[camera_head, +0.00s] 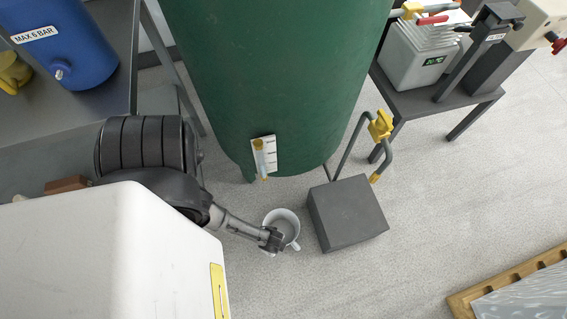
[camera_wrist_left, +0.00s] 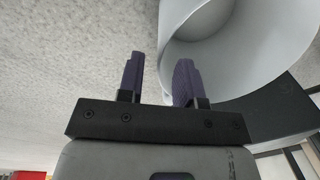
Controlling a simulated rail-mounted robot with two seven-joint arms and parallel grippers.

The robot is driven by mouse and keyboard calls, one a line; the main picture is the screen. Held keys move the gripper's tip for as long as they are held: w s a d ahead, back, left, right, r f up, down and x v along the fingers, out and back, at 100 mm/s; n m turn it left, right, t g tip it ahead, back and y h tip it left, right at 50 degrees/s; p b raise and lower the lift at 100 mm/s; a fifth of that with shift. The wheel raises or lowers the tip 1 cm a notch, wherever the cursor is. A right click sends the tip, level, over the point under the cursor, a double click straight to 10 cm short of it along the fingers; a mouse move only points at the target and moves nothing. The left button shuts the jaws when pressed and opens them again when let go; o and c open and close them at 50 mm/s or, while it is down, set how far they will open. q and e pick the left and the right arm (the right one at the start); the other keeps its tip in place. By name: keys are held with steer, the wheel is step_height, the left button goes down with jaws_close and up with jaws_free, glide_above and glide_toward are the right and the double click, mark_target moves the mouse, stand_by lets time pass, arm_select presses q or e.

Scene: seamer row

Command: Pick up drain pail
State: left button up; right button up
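The drain pail (camera_head: 291,219) is a light grey, open-topped pail on the floor, below the green tank and left of a dark grey block. My left gripper (camera_head: 272,239) reaches its near left rim from the left. In the left wrist view, the pail (camera_wrist_left: 245,60) fills the upper right. My left gripper's fingers (camera_wrist_left: 158,68) are apart there, with one finger left of the pail's edge and the other overlapping the pail's opening. The edge lies between them, but I cannot tell whether either finger touches it. My right gripper is not in view.
The green tank (camera_head: 275,80) stands behind the pail, with a yellow-handled tap (camera_head: 260,158). The dark grey block (camera_head: 346,212) stands close on the right, beside a bent pipe with a yellow part (camera_head: 380,125). A wooden-edged pallet (camera_head: 510,275) lies lower right. Floor between is clear.

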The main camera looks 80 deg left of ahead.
arm_select(q)
steer(key=shift+w+a+f+b, duration=0.1)
steer(key=shift+a+f+b, duration=0.1)
steer(key=shift+f+b, duration=1.05)
steer(key=shift+w+a+f+b, duration=0.1)
steer(key=shift+a+f+b, duration=0.1)
steer(key=shift+f+b, duration=1)
steer(key=shift+c, duration=0.5)
jaws_close()
